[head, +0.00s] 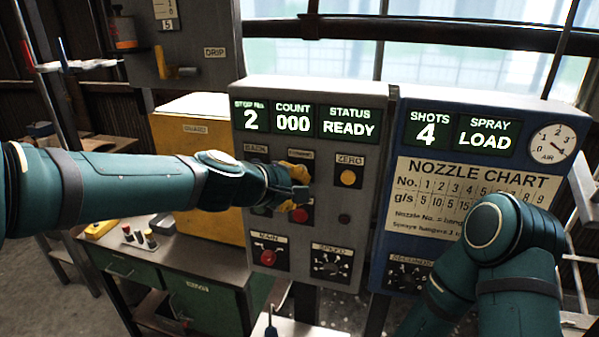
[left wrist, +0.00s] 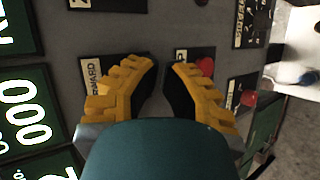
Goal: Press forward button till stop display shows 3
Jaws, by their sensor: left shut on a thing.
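The grey control panel (head: 345,225) shows its lit stop display (head: 250,118) at 2, with the count at 000 and the status at READY. My left gripper (head: 297,188) is at the panel face, over the forward button's place below the forward label (head: 300,155). In the left wrist view, the forward label (left wrist: 92,75) shows beside one yellow finger of the gripper (left wrist: 160,85). The fingers are shut on what appears to be the forward button, which they hide. My right arm is in the head view, but its gripper is out of sight.
A red button (head: 299,213) sits just below the left gripper, and the yellow zero button (head: 348,177) to its right. A blue spray panel (head: 400,235) stands to the right. A bench (head: 130,250) and yellow guard box (head: 195,170) are at left.

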